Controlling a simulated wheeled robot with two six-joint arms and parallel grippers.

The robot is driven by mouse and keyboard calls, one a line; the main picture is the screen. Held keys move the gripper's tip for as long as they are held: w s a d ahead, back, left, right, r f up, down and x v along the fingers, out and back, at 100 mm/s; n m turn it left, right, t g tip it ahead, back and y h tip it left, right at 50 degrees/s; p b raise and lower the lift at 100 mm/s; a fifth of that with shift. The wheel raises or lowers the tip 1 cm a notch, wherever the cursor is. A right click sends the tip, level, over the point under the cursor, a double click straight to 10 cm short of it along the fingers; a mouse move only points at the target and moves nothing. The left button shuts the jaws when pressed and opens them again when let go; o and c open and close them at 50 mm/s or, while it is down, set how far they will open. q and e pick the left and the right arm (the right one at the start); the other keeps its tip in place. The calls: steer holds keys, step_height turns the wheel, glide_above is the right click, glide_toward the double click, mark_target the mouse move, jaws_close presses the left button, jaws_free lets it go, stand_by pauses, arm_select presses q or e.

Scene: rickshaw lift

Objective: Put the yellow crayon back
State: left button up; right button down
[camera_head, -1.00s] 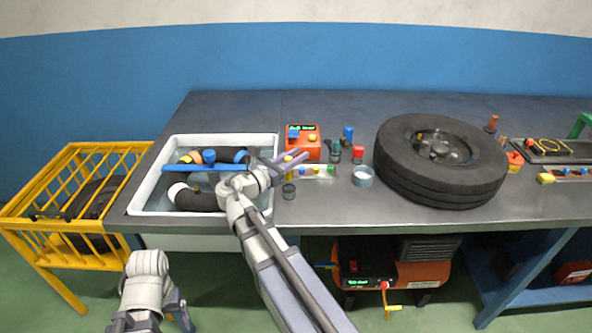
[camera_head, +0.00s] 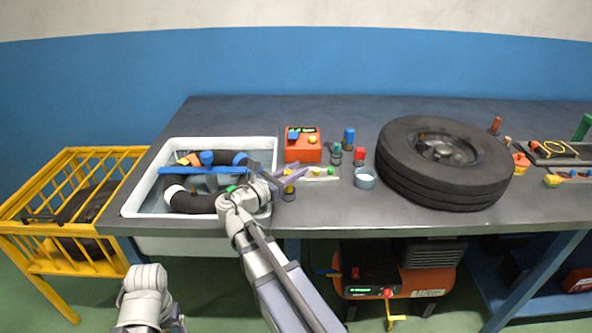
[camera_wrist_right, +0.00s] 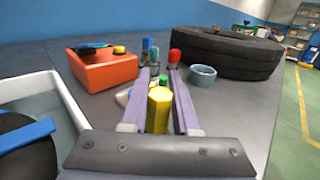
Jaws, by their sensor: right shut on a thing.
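The yellow crayon (camera_wrist_right: 159,108) stands upright between the fingers of my right gripper (camera_wrist_right: 159,84), which is shut on it. In the head view my right gripper (camera_head: 297,174) is over the bench's front part, just right of the white sink. The crayon (camera_head: 289,188) shows below the fingers there, at a small dark round holder (camera_head: 289,196). I cannot tell how deep it sits in the holder. Only part of my left arm shows at the bottom left; its gripper is not in view.
Green, blue and red crayons (camera_head: 360,154) stand in holders to the right. A tray (camera_head: 320,174) with coloured pieces lies behind the fingers. An orange box (camera_head: 303,150), a grey cup (camera_head: 365,178) and a large tyre (camera_head: 445,190) stand nearby. The sink (camera_head: 130,205) holds an inner tube.

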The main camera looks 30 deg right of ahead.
steer(key=c, duration=0.7)
jaws_free()
steer(key=shift+o, duration=0.2)
steer(key=shift+r+p, duration=0.3)
steer(key=shift+p, duration=0.1)
steer(key=shift+r+p, duration=0.45)
steer(key=v, duration=1.2)
steer(key=shift+f, duration=0.15)
